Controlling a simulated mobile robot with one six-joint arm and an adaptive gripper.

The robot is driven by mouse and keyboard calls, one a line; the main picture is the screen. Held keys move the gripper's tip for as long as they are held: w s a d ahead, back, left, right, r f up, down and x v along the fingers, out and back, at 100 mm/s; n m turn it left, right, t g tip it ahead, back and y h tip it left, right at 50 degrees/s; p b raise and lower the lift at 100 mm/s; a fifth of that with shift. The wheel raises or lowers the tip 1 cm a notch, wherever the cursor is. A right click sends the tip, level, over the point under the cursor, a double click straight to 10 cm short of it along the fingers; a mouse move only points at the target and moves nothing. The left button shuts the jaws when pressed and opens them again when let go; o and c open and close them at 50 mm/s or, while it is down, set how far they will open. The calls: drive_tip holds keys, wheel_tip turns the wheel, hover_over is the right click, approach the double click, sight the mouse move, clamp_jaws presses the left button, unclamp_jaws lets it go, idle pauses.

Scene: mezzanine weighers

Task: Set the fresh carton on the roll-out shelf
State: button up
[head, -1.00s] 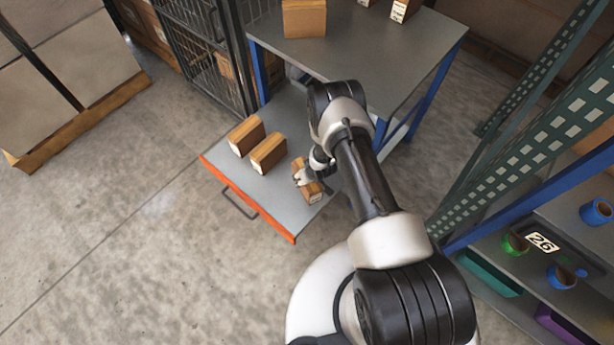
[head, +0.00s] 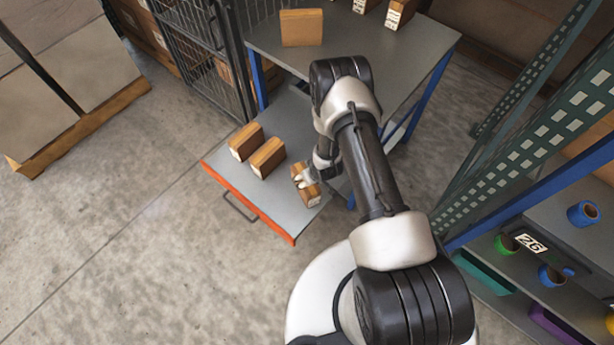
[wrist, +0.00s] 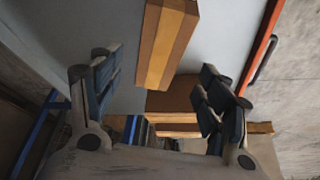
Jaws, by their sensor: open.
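The roll-out shelf (head: 222,177) is a grey pulled-out deck with an orange front edge, below a grey tabletop. A brown carton (head: 309,196) rests on its right part, beside my gripper (head: 302,181). Two similar cartons, one at the far left (head: 243,145) and one in the middle (head: 267,158), stand to its left. In the wrist view my gripper (wrist: 160,88) has its fingers spread wide. A carton with a lighter stripe (wrist: 168,40) shows above and between the fingertips. A brown surface lies lower between the fingers; I cannot tell which carton it belongs to.
The tabletop (head: 352,48) above holds a brown box (head: 302,28) and smaller boxes at the back. A wire cage (head: 205,50) stands to the left. A green perforated rack with blue cups (head: 583,213) is on the right. The floor in front of the shelf is clear.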

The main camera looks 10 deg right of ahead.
drive_tip(key=shift+p+v, duration=0.3)
drive_tip(key=shift+v, duration=0.95)
drive_tip(key=w+d+r, duration=0.1)
drive_tip(key=w+r, duration=0.2)
drive_tip(key=r, duration=0.5)
drive_tip(key=w+r, duration=0.2)
drive_tip(key=r, duration=0.6)
wheel_tip(320, 180, up, 20)
drive_tip(key=s+d+m+h, duration=0.1)
drive_tip(key=s, duration=0.1)
drive_tip(key=s+r+m, duration=0.1)
drive_tip(key=s+r, duration=1.7)
drive_tip(key=s, duration=0.1)
drive_tip(key=s+a+r, duration=0.1)
drive_tip(key=s, duration=0.8)
drive_tip(key=shift+a+m, duration=0.3)
drive_tip(key=shift+a, duration=0.1)
drive_tip(key=shift+r, duration=0.15)
drive_tip(key=shift+c, duration=0.2)
